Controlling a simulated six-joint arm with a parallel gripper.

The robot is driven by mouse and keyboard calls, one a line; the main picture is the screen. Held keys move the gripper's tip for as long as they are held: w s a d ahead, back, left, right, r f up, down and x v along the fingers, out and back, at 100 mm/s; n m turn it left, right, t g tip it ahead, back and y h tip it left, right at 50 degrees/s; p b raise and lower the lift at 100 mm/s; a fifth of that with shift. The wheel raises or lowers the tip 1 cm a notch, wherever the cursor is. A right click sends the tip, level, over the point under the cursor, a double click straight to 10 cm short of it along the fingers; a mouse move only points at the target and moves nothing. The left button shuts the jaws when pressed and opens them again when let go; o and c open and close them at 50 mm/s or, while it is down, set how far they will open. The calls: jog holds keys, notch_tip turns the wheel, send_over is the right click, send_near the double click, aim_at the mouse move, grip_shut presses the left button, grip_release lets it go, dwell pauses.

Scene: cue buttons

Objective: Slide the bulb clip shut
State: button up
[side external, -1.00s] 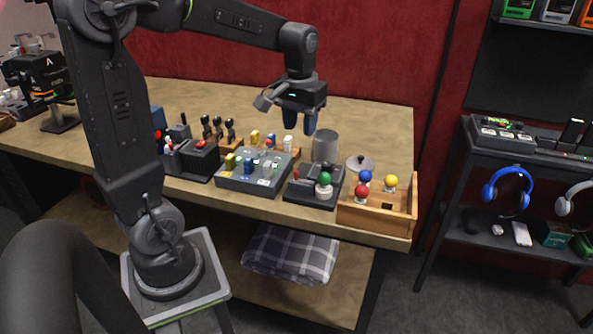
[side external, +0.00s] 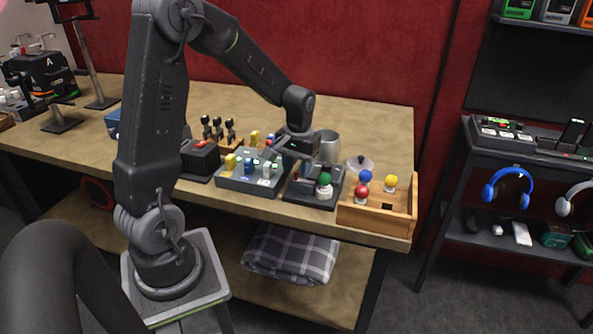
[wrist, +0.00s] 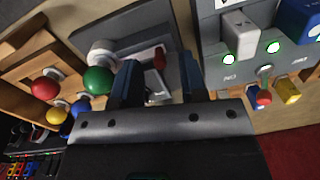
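The dark bulb base (side external: 308,199) stands near the table's front edge, with a green bulb (side external: 325,180) on its right part. In the wrist view the base (wrist: 135,42) lies ahead of my fingers, and the green bulb (wrist: 98,80) is just left of the left finger. A red tab (wrist: 160,58) and a small pale metal part (wrist: 158,96) show between the fingers. I cannot tell which part is the clip. My gripper (wrist: 158,64) points down over the base with its blue fingers apart; it also shows in the side view (side external: 306,178). Finger contact is unclear.
A grey switch box (side external: 240,180) stands close on the left. A wooden tray (side external: 372,217) with red, blue and yellow bulbs stands close on the right. The table's back right is clear.

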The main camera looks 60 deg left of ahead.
jog(key=shift+f, duration=0.8)
jog(key=shift+c, duration=0.3)
grip_shut()
